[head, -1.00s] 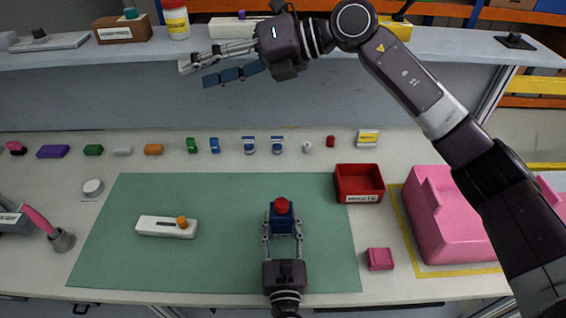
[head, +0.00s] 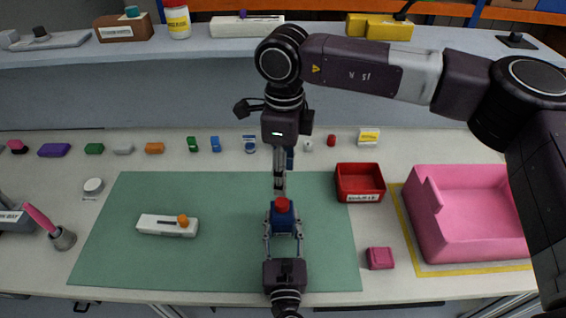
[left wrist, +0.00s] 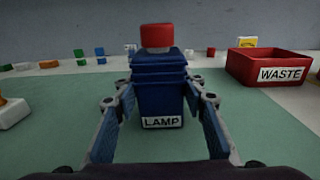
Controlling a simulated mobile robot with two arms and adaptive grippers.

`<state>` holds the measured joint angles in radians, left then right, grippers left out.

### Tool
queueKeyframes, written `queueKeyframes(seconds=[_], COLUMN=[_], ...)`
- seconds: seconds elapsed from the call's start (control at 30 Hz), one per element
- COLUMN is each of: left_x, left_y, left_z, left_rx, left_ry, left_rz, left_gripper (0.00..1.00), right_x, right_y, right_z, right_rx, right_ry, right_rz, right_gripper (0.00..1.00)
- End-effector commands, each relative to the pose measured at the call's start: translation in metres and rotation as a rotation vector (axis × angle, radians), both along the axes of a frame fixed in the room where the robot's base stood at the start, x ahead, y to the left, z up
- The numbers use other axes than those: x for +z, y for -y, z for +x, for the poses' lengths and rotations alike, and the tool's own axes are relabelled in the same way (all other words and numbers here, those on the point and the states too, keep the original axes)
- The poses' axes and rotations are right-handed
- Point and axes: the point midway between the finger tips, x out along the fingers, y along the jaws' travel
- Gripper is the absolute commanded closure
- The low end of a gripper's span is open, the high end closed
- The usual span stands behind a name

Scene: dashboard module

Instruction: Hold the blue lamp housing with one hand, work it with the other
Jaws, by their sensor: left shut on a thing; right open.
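The blue lamp housing (head: 284,220) stands upright on the green mat (head: 230,265), with a red cap (head: 283,205) on top. In the left wrist view the housing (left wrist: 159,95) carries a label reading LAMP, and its red cap (left wrist: 156,37) sits at the top. My left gripper (head: 283,236) is shut on the housing from the front, one finger on each side. My right gripper (head: 280,185) is open and empty, pointing down just behind and above the red cap. Its fingers look edge-on in the head view, and it does not show in the left wrist view.
A red waste bin (head: 360,184) stands right of the housing, with a pink block (head: 380,258) in front of it. A large pink tub (head: 470,220) is further right. A white device with an orange knob (head: 168,225) lies left on the mat. Small coloured parts line the back.

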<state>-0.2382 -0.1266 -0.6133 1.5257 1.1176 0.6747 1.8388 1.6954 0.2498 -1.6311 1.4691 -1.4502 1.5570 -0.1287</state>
Motion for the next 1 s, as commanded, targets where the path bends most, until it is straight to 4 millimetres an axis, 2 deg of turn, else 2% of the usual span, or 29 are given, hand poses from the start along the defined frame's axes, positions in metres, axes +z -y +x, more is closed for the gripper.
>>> queueKeyframes(seconds=[0.1, 0.3, 0.5, 0.9, 1.0], left_x=[-0.001, -0.001, -0.001, -0.001, -0.001], left_y=[0.0, 0.001, 0.001, 0.001, 0.001], left_z=[0.0, 0.0, 0.0, 0.0, 0.0], left_rx=[-0.001, -0.001, -0.001, -0.001, -0.001], left_ry=[-0.001, -0.001, -0.002, -0.002, -0.002], left_rz=[0.0, 0.0, 0.0, 0.0, 0.0], left_gripper=[1.0, 1.0, 1.0, 1.0, 1.0], right_x=[-0.025, -0.062, -0.086, -0.094, -0.094], right_y=[0.0, 0.0, -0.001, -0.001, -0.001], right_z=[-0.001, -0.001, 0.0, 0.0, 0.0], right_rx=[-0.001, -0.002, -0.002, -0.002, -0.002], right_ry=[-0.004, -0.004, -0.002, -0.001, -0.001], right_rz=[-0.001, 0.001, 0.004, 0.003, 0.003], right_gripper=[0.54, 0.54, 0.54, 0.54, 0.63])
